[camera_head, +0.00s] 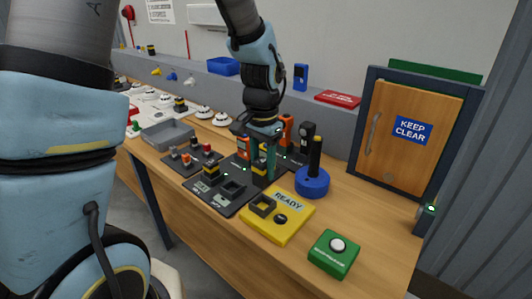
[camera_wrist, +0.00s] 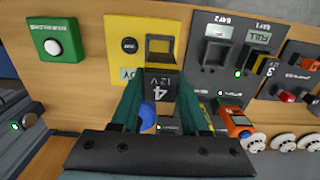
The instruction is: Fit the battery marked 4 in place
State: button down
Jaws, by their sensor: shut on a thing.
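My gripper (camera_wrist: 161,88) is shut on a dark battery (camera_wrist: 161,87) marked 4 and 12V, held between its teal fingers. In the head view my gripper (camera_head: 263,170) points down beside the dark two-bay charger (camera_head: 224,203); the battery there is mostly hidden by the fingers. A yellow panel (camera_head: 277,225) marked READY has a dark square socket (camera_head: 263,205) and a round black button. In the wrist view the socket (camera_wrist: 160,47) lies just beyond the battery and looks empty. I cannot tell the height gap between them.
The charger has one empty bay (camera_wrist: 216,54) and one bay holding another battery (camera_head: 210,169). A blue round base with a black post (camera_head: 313,183) stands right of my gripper. A green button box (camera_head: 334,254) is at the front right. Orange devices (camera_head: 286,130) stand behind.

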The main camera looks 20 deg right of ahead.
aim_at(263, 183)
jog(key=shift+s+f, duration=0.1)
jog(key=shift+s, duration=0.05)
notch_tip(263, 183, down, 5)
jog(key=b, duration=0.4)
jog(key=shift+f+b, duration=0.1)
jog(key=shift+b, duration=0.2)
jog(key=shift+f+b, duration=0.65)
jog(key=shift+f, duration=0.9)
dwell(2.9)
jog(key=shift+c, duration=1.6)
grip_release()
jog(key=shift+o, duration=0.2)
jog(key=shift+o, duration=1.4)
